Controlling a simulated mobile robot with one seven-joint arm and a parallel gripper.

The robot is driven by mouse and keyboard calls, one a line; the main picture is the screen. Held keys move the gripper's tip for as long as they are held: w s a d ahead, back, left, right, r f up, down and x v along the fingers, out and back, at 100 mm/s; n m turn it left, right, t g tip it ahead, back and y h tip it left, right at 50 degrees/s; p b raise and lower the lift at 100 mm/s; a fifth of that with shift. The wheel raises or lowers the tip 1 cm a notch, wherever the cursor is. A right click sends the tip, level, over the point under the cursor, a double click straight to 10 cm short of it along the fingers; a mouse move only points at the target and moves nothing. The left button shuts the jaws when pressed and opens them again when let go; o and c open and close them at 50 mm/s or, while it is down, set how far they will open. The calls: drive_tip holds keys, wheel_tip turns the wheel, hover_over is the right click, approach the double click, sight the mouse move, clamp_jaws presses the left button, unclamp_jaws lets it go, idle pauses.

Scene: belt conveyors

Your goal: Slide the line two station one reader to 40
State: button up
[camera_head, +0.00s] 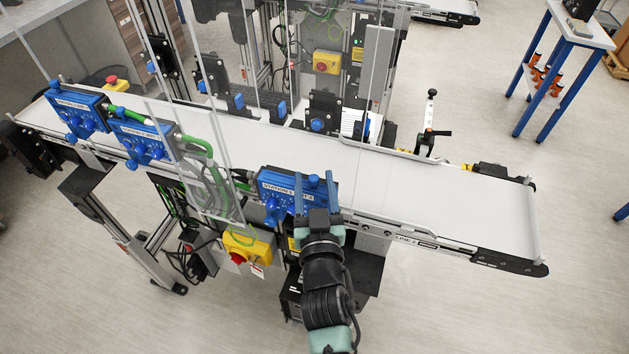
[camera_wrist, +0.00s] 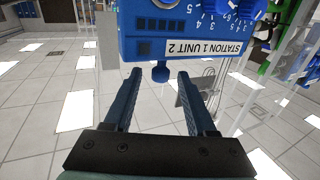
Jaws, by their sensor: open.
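A blue reader box (camera_head: 275,183) labelled as station 1 is mounted on the near side of the conveyor marked Line 2. In the wrist view, this blue box (camera_wrist: 165,22) appears upside down, with the label "STATION 1 UNIT 2", numbered dials and a small blue knob (camera_wrist: 160,73) on its edge. My gripper (camera_head: 315,180) is at the right part of the box and hides some of its face. In the wrist view, my gripper (camera_wrist: 158,78) is open, its two fingers on either side of the knob in the picture. I cannot tell whether they touch anything.
Two more blue boxes, a middle one (camera_head: 140,141) and a far-left one (camera_head: 76,111), sit along the same conveyor (camera_head: 440,192). A yellow stop-button box (camera_head: 248,248) hangs below the belt. Clear guard panels and green cables stand left of my gripper. The right belt is bare.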

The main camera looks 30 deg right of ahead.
clamp_jaws()
idle(1.4)
